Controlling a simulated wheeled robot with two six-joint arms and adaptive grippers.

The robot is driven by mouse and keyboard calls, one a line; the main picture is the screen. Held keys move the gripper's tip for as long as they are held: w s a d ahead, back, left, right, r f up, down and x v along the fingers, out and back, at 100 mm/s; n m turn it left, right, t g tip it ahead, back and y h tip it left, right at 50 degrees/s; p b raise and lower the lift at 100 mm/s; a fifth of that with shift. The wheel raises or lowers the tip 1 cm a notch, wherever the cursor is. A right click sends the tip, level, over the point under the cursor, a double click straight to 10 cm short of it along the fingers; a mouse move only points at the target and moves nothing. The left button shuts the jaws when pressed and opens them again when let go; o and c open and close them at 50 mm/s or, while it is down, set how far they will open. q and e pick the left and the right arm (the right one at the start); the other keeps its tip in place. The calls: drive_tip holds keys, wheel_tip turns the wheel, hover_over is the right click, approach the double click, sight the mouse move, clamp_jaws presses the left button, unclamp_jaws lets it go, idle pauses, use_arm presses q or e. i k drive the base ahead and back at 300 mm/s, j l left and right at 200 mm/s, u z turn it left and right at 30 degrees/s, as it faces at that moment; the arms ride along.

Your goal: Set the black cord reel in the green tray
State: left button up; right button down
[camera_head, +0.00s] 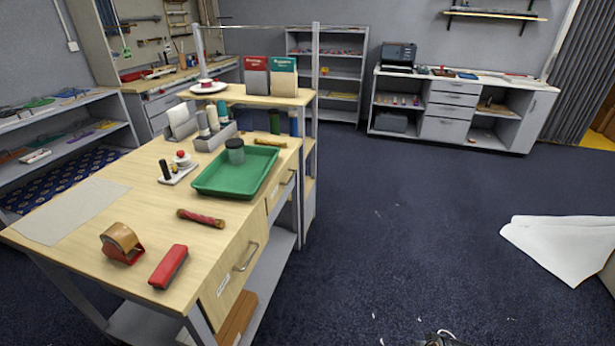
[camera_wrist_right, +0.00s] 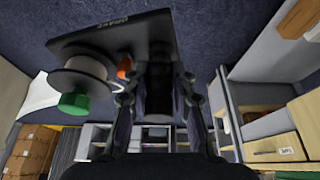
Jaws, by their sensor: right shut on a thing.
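Only a small part of my right gripper (camera_head: 440,338) shows at the bottom edge of the head view, well right of the workbench. My left gripper is not in view.
A pale spool with a green knob (camera_wrist_right: 74,102) shows beside a black board (camera_wrist_right: 85,38). Open floor lies right of the bench.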

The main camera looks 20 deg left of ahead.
sight(256, 172)
drive_tip(key=i+u, duration=0.2)
drive_tip(key=u, duration=0.25)
drive_tip(key=i+l+u, duration=0.15)
drive_tip(key=u, duration=0.3)
drive_tip(key=i+l+u, duration=0.15)
drive_tip(key=u, duration=0.3)
drive_tip(key=i+l+u, duration=0.1)
drive_tip(key=l+u, duration=0.35)
drive_tip(key=i+l+u, duration=0.1)
drive_tip(key=u, duration=0.35)
drive_tip(key=l, duration=0.05)
